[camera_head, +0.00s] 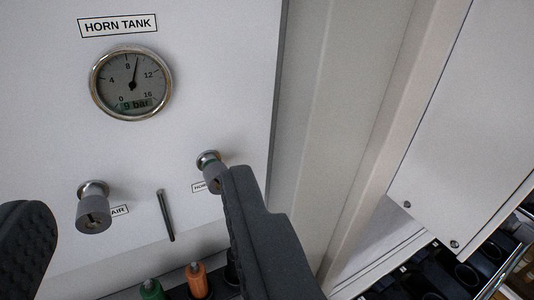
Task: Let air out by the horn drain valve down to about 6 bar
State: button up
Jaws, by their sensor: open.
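The horn tank gauge (131,84) is on the white panel (225,60) at upper left. Its needle points a little past 8 and its small display reads 9 bar. A grey knob (208,160) sits at the panel's right; its label (199,187) begins with "HO" and the rest is hidden, so I take it as the horn drain valve. My right finger covers part of it; I cannot tell whether they touch. My gripper (133,195) is open with nothing held, its fingers spread across the lower panel.
A second knob (93,210), with a label ending in "AIR" (119,211), lies between my fingers. A thin dark rod (165,215) is beside it. Green (151,289) and orange (198,281) handled items stand below. A panel edge and pale upright (330,120) are at right.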

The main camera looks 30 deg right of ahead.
jog(key=w+d+f+t+y+p, duration=0.1)
jog(key=d+f+p, duration=0.25)
jog(key=f, duration=0.45)
jog(key=w+d+f+t+y+p, duration=0.15)
jog(key=d+f, duration=0.25)
jog(key=f, duration=0.4)
jog(key=w, duration=1.4)
jog(key=shift+d+r+g, duration=0.2)
jog(key=shift+d+g, duration=0.05)
jog(key=shift+g, duration=0.2)
jog(key=c, duration=1)
